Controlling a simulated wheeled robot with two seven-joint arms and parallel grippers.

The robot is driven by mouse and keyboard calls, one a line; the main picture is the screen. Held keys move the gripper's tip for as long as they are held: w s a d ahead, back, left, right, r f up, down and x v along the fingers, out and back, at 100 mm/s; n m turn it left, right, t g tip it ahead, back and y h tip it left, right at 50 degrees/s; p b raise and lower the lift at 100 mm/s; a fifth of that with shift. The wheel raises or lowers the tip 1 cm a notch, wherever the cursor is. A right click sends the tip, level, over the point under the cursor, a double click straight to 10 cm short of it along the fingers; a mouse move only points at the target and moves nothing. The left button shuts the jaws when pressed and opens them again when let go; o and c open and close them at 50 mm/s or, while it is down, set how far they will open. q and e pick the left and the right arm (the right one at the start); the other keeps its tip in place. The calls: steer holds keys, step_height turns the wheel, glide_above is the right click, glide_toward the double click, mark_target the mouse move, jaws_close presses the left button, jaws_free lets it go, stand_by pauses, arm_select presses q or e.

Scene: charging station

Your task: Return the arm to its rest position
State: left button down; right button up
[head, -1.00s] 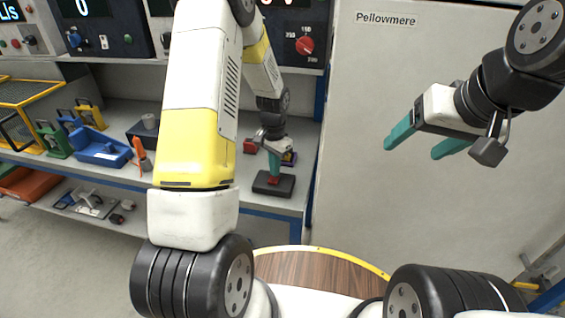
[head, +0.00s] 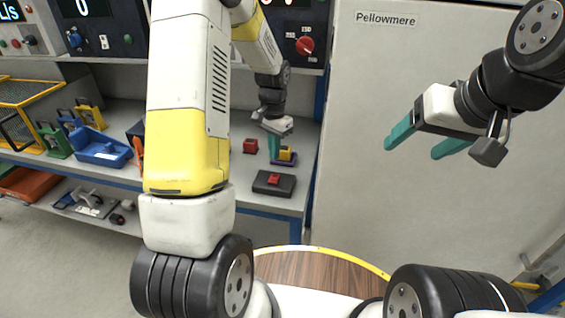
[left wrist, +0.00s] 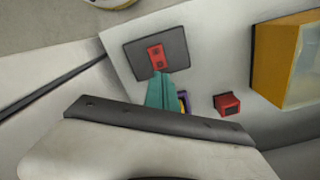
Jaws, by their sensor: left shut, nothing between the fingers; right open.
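My left gripper (head: 274,148) hangs over the bench in the head view, its teal fingers shut and empty. In the left wrist view its fingers (left wrist: 160,92) show together near the middle. A dark block with a red top (head: 273,183) lies on the bench just in front of the gripper; it also shows in the left wrist view (left wrist: 172,35). My right gripper (head: 425,142) is open and empty at the right, in front of the pale wall panel.
The bench (head: 225,180) holds a red cube (head: 250,146), a yellow block in a purple tray (head: 286,156), and a blue bin (head: 102,148). Instrument panels with a red knob (head: 305,45) stand above. A round wooden top (head: 320,275) lies close in front of me.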

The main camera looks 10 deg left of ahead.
stand_by(0.3)
arm_select(q)
steer(key=s+r+n+t, duration=0.15)
steer(key=s+r, duration=0.25)
steer(key=r, duration=0.5)
steer(key=s+d+r+n+t+h, duration=0.1)
steer(key=s+r+n+t, duration=0.1)
steer(key=s+r, duration=0.5)
steer(key=s+d+r+n+t+h, duration=0.1)
steer(key=s+r+n+t, duration=0.1)
steer(key=s+r, duration=0.5)
steer(key=s, duration=0.6)
steer(key=shift+s+r+t, duration=0.15)
steer(key=shift+t, duration=0.2)
